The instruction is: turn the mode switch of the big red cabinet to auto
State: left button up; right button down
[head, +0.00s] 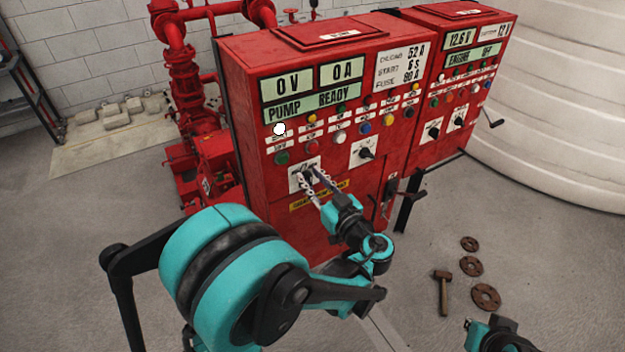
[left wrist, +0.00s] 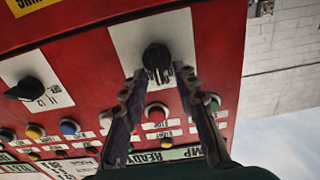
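The big red cabinet (head: 245,110) stands in the middle of the head view, its display reading PUMP READY. Its mode switch, a black knob on a white plate (head: 296,180), is partly covered by my left gripper (head: 314,184). In the left wrist view, which is upside down, the black knob (left wrist: 157,58) shows clearly. My left gripper (left wrist: 160,72) is open, its two fingertips apart on either side of the knob's near end. I see no clear contact. The knob's label is mostly hidden. My right gripper (head: 490,330) is at the bottom right, cut off by the frame.
Another black selector (head: 367,153) sits to the right, with coloured buttons above. A smaller red cabinet (head: 455,100) stands at the right. Red piping (head: 183,75) is behind on the left. A hammer (head: 443,290) and rusty flanges (head: 486,296) lie on the floor at right.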

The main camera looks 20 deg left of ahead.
pick_arm(q)
grip_shut()
jog(key=shift+m, duration=0.3)
jog(key=m, duration=0.3)
jog(key=shift+w+d+f+m+b, duration=0.1)
jog(key=shift+w+d+m+b, duration=0.15)
jog(key=shift+m+b, duration=0.15)
jog(key=shift+w+d+f+m+b, duration=0.1)
jog(key=shift+w+m+b, duration=0.1)
jog(key=shift+m, duration=0.9)
jog(key=shift+w+f+m+b, duration=0.1)
jog(key=shift+m+b, duration=0.05)
jog(key=shift+m, duration=0.95)
grip_release()
